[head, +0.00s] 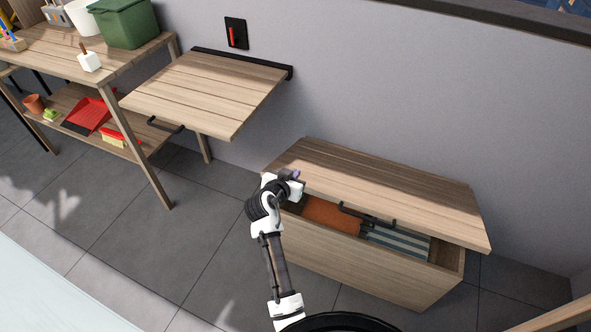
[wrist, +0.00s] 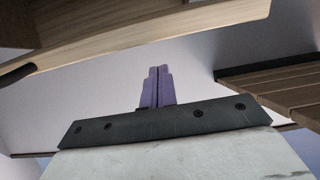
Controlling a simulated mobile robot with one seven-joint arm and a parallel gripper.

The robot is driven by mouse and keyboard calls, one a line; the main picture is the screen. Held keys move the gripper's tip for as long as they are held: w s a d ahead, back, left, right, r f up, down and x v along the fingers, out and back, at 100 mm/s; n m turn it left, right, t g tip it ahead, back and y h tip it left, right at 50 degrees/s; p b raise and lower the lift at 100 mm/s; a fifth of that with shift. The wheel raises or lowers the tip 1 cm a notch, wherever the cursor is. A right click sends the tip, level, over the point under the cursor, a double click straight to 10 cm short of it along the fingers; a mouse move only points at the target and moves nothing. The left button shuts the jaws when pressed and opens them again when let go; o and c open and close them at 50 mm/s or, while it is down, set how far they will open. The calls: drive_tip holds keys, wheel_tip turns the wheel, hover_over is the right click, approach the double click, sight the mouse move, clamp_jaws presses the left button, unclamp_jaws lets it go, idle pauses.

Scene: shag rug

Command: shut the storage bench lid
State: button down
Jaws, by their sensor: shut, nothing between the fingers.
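The storage bench (head: 345,258) is a wooden box against the grey wall. Its plank lid (head: 390,185) is partly raised, with a gap at the front that shows the inside. A dark handle (head: 366,215) sits on the lid's front edge. My gripper (head: 296,175) is at the lid's left front corner, its purple fingertips shut and empty. In the wrist view the shut fingers (wrist: 157,86) point up beside the lid's edge (wrist: 150,38). I cannot tell whether they touch the lid.
Inside the bench lie an orange item (head: 333,216) and a striped cloth (head: 400,241). A fold-down wall table (head: 205,92) juts out at the upper left. A wooden shelf (head: 70,62) with a green bin (head: 124,22) stands further left. The tiled floor in front is clear.

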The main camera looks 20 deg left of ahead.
drive_tip(key=s+f+b, duration=0.3)
drive_tip(key=f+b, duration=0.2)
drive_tip(key=f, duration=0.3)
drive_tip(key=shift+s+f, duration=0.25)
drive_tip(key=shift+s, duration=0.05)
drive_tip(key=shift+r, duration=0.1)
